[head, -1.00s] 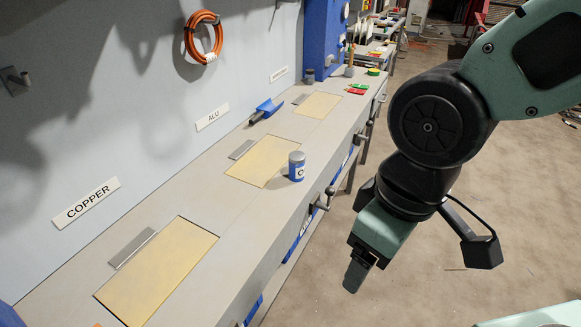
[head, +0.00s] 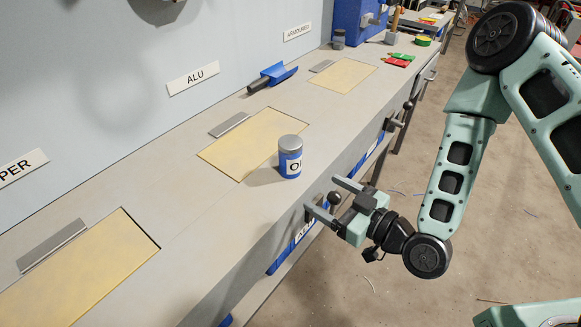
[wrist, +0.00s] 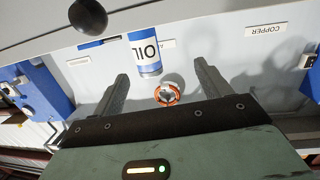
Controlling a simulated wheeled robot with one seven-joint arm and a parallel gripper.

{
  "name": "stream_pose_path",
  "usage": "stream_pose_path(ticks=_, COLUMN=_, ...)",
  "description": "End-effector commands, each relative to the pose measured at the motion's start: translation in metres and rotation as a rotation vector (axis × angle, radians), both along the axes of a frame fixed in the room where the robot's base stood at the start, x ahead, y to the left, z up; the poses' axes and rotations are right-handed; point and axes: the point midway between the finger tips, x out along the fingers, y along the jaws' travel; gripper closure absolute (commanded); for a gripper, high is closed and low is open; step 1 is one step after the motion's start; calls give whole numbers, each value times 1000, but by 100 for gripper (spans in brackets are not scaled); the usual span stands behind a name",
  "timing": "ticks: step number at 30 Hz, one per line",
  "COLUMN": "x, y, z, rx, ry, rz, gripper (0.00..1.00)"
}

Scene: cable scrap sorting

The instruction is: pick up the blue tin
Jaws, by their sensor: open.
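The blue tin (head: 290,158) has a grey lid and a white label with dark letters. It stands upright on the grey bench, by the near right corner of the middle yellow panel. In the wrist view the tin (wrist: 145,55) appears upside down, beyond and between the fingers, with its label reading OIL. My gripper (head: 320,197) is open and empty. It is at the bench's front edge, to the right of and nearer than the tin, with its fingers pointing toward the bench. It also shows in the wrist view (wrist: 160,82). Nothing touches the tin.
Yellow panels (head: 342,76) are set in the bench top (head: 200,225). A blue scoop (head: 272,77) lies behind the tin. The bench around the tin is clear.

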Motion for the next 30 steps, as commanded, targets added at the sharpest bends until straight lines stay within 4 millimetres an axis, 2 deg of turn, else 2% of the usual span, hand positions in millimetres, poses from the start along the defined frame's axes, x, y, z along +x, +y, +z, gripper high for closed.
stream_pose_path(ticks=1, x=-1, y=-6, z=-8, rx=35, ry=-12, rz=-35, gripper=24)
stream_pose_path(ticks=4, x=0, y=-14, z=-8, rx=80, ry=-41, rz=-82, gripper=24)
stream_pose_path(ticks=8, x=7, y=-13, z=-5, rx=101, ry=-60, rz=-105, gripper=24)
stream_pose_path(ticks=22, x=77, y=47, z=-3, rx=101, ry=-60, rz=-105, gripper=24)
stream_pose_path(ticks=30, x=95, y=62, z=-4, rx=100, ry=-58, rz=-105, gripper=24)
